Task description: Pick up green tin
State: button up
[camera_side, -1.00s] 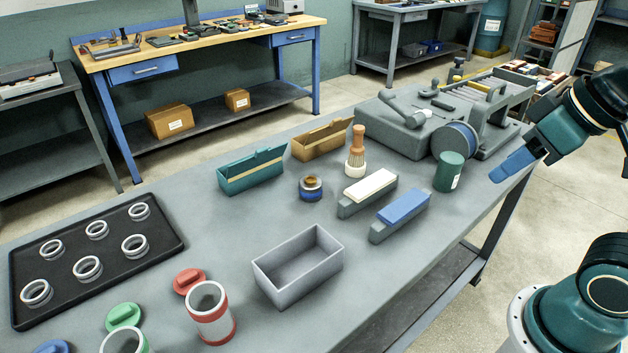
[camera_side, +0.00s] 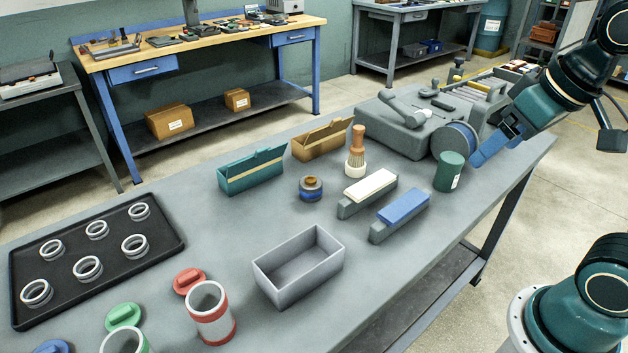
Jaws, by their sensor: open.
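The green tin (camera_side: 449,172) is a dark green cylinder with a white label on its right side. It stands upright near the right edge of the grey bench (camera_side: 235,225). My gripper (camera_side: 476,161) has blue fingers and is just to the right of the tin, level with its upper part. It is open and holds nothing. From this side the fingers overlap each other, so the gap between them is hidden. I cannot tell whether a finger touches the tin.
A brush (camera_side: 356,150) stands farther left. A grey open box (camera_side: 298,265) sits in front.

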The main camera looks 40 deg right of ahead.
jog(key=w+d+m+g, duration=0.1)
jog(key=w+d+m, duration=0.1)
jog(key=w+d, duration=0.3)
jog(key=m+g, duration=0.4)
jog(key=m, duration=0.3)
send_over(451, 156)
notch_tip(451, 156, down, 10)
jog(key=shift+f, duration=0.25)
jog(key=shift+s, duration=0.1)
jog(key=shift+f, duration=4.35)
jog(key=shift+s+f, duration=0.1)
jog(key=shift+f, duration=2.45)
